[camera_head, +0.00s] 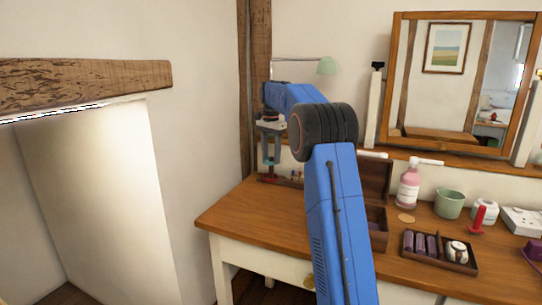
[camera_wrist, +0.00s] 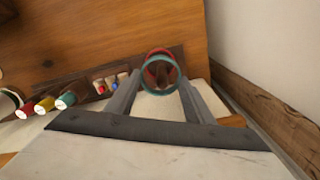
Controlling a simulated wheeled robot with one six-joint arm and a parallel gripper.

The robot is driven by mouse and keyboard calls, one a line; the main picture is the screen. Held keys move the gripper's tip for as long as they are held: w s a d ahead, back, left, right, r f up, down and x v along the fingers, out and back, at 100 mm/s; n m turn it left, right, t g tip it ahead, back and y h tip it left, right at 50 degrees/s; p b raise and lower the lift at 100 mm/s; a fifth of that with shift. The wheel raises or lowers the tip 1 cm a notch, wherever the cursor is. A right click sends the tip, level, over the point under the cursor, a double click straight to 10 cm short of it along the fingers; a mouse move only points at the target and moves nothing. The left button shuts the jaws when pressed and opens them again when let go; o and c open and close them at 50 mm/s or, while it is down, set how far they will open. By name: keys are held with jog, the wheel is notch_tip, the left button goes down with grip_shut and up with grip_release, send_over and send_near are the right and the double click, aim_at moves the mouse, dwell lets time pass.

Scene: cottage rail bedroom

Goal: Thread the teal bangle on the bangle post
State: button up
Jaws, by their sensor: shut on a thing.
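My gripper (camera_wrist: 158,80) is shut on the teal bangle (camera_wrist: 160,88), a thin ring between its fingertips. In the head view my gripper (camera_head: 269,155) is at the left back of the dressing table, with the bangle small and hard to make out. Something red (camera_wrist: 160,71) shows through the ring in the wrist view. It appears to be below the bangle, over a dark wooden base; I cannot tell whether it is the bangle post or whether the bangle is around it.
The wooden dressing table (camera_head: 235,217) holds an open wooden box (camera_head: 377,185), a pink bottle (camera_head: 409,188), a green cup (camera_head: 449,204) and a dark tray (camera_head: 463,266). A wall is close by.

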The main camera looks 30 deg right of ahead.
jog(key=shift+f, duration=2.2)
dwell(1.3)
jog(key=o, duration=1.1)
jog(key=shift+o, duration=0.2)
jog(key=shift+r, duration=0.1)
notch_tip(320, 180, up, 17)
jog(key=shift+r, duration=0.1)
dwell(0.4)
